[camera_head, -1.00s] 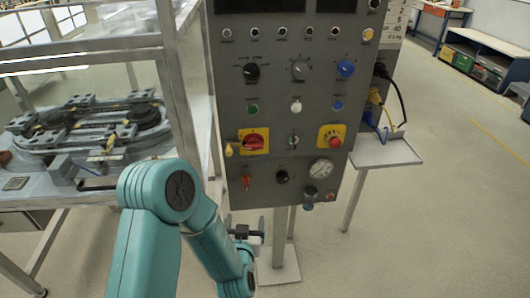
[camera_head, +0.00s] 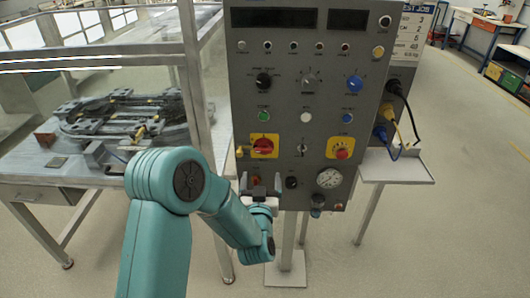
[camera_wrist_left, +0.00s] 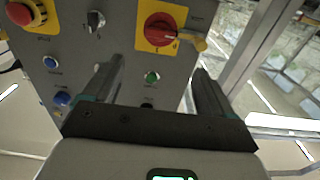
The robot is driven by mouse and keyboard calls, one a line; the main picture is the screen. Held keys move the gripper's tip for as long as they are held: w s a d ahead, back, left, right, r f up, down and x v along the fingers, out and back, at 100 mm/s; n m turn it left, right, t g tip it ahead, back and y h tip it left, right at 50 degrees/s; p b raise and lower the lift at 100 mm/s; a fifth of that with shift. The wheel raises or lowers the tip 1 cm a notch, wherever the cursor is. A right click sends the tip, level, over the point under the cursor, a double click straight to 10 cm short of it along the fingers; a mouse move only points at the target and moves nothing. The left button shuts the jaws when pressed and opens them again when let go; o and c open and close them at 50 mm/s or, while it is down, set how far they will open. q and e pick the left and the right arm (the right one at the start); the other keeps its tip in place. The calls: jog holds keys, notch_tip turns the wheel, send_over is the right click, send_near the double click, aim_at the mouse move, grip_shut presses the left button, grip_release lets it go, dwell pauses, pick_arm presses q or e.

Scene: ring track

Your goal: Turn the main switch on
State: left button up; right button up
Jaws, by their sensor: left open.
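The main switch (camera_head: 264,146) looks like a red rotary knob on a yellow square plate, low on the left of the grey control panel (camera_head: 285,100). In the left wrist view the red knob (camera_wrist_left: 160,29) shows at the top centre, with the panel upside down. My left gripper (camera_head: 260,184) is open and empty, just below the switch in the head view. Its two dark fingers point toward the panel, and in the left wrist view they stand apart (camera_wrist_left: 158,68) with the switch beyond them. I see no contact with the knob. My right gripper is not in view.
A red emergency stop (camera_head: 341,152) on a yellow plate, a small selector (camera_head: 303,149) and a pressure gauge (camera_head: 329,178) sit nearby on the panel. A framed table (camera_head: 30,167) with a ring track stands left. A small shelf (camera_head: 400,170) juts out right.

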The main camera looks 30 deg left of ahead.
aim_at(263, 151)
pick_arm(q)
jog(key=p+x, duration=0.2)
jog(key=x, duration=1)
jog(key=shift+w+p, duration=0.15)
jog(key=shift+p, duration=0.2)
jog(key=shift+f, duration=0.1)
jog(key=c, duration=1.1)
